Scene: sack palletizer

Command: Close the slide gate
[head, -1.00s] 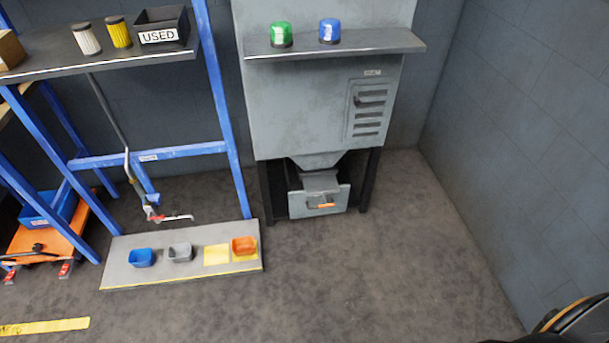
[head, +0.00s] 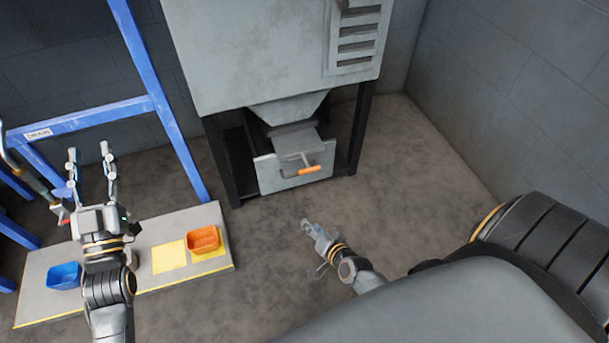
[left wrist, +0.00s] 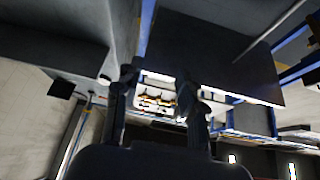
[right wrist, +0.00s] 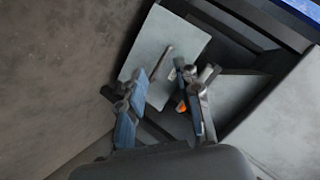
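The slide gate (head: 293,143) is a grey plate that sticks out from under the hopper of the grey machine. Its upright front panel (head: 268,174) carries an orange handle (head: 311,169). My right gripper (head: 312,228) is below and in front of the handle, apart from it. In the right wrist view its fingers are spread and empty, with the panel (right wrist: 165,50) beyond and a bit of orange (right wrist: 182,107) partly hidden behind a finger. My left gripper (head: 89,152) is open and empty over the floor board, far left of the gate.
The machine's dark legs (head: 358,130) stand on both sides of the gate. A low board (head: 40,300) at the left holds a blue bin (head: 64,275) and an orange bin (head: 203,239). A blue rack (head: 165,105) stands behind it. The floor right of the machine is clear.

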